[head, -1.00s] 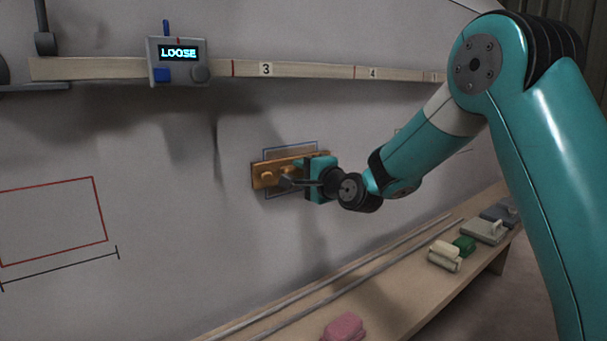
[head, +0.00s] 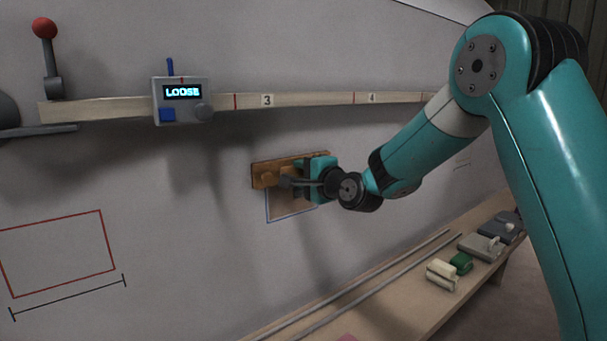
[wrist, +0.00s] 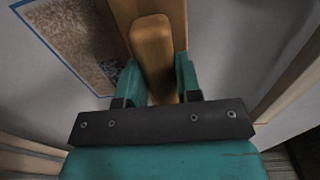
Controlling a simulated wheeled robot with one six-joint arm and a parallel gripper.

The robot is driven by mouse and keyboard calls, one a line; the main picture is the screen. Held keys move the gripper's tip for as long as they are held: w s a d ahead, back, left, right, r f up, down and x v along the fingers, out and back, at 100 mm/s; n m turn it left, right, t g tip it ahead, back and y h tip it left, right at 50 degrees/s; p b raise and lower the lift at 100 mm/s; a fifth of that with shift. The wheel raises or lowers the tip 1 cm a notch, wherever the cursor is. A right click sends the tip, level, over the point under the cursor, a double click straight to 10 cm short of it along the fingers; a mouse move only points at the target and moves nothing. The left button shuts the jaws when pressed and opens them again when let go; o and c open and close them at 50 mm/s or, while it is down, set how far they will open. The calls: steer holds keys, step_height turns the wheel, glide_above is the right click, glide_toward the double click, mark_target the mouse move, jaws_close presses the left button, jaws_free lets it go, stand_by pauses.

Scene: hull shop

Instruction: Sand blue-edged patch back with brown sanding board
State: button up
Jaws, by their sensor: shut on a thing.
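My gripper (head: 298,180) is shut on the brown sanding board (head: 265,182) by its knob-like handle. In the wrist view the handle (wrist: 153,50) stands between the two teal fingers. The board lies on or very close to the grey hull wall; contact cannot be told for sure. The blue-edged patch (head: 281,207) shows below the board in the head view, its upper part hidden by the board and gripper. In the wrist view the patch (wrist: 80,40) lies left of the board, with a mottled brown and grey surface inside the blue line.
A wooden rail (head: 320,99) with a box reading "LOOSE" (head: 183,98) runs above. A red-outlined rectangle (head: 60,252) is at left. A bench (head: 375,288) below holds rods, a cream item (head: 442,274), a green block (head: 461,263) and grey boards (head: 481,247).

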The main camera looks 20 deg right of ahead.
steer(key=shift+s+f+b, duration=0.2)
steer(key=shift+f+b, duration=5.15)
steer(key=shift+f, duration=1.35)
steer(key=shift+o, duration=1.4)
steer(key=shift+r, duration=0.1)
steer(key=shift+c, duration=1.4)
steer(key=shift+s, duration=0.1)
steer(key=shift+s+d, duration=0.2)
steer(key=shift+s, duration=0.25)
steer(key=shift+s+b, duration=0.15)
steer(key=shift+b, duration=0.15)
steer(key=shift+b+v, duration=1.2)
steer(key=shift+v, duration=1.2)
